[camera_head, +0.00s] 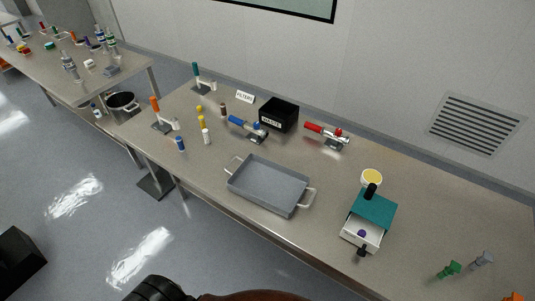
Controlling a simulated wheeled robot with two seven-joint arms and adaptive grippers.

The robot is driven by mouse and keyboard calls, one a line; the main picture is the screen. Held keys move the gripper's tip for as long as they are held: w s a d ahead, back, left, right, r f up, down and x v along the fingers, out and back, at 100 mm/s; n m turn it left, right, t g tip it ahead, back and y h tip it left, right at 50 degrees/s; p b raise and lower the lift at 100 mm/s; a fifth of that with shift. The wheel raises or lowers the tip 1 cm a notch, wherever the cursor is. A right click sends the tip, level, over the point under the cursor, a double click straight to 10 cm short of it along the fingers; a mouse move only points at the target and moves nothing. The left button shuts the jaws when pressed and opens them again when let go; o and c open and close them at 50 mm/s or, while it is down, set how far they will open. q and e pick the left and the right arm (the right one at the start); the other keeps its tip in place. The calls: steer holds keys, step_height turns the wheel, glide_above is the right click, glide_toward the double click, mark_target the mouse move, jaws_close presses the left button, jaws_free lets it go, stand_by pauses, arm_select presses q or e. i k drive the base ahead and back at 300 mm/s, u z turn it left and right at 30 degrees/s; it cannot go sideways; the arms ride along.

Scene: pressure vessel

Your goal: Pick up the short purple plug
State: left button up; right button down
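A short purple plug (361,233) lies in the open white drawer (352,239) of a teal box (373,209) at the right of the table. Only its small rounded top shows clearly. The drawer is pulled out toward the front edge, with a black knob (361,252) on its front. A black upright piece (370,191) stands at the back of the teal box. Neither of my grippers is in view; a dark part at the bottom edge looks like part of my own arm.
A grey metal tray (267,197) with handles stands left of the drawer box. A yellow-topped round container (372,178) is behind the box. A green valve piece (449,270) and a grey one (482,261) stand at the right. The table (330,237) between tray and drawer is clear.

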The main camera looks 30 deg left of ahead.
mark_target(362, 233)
steer(key=k, duration=0.4)
steer(key=u, duration=1.15)
steer(key=i, duration=0.65)
steer(key=z, duration=0.15)
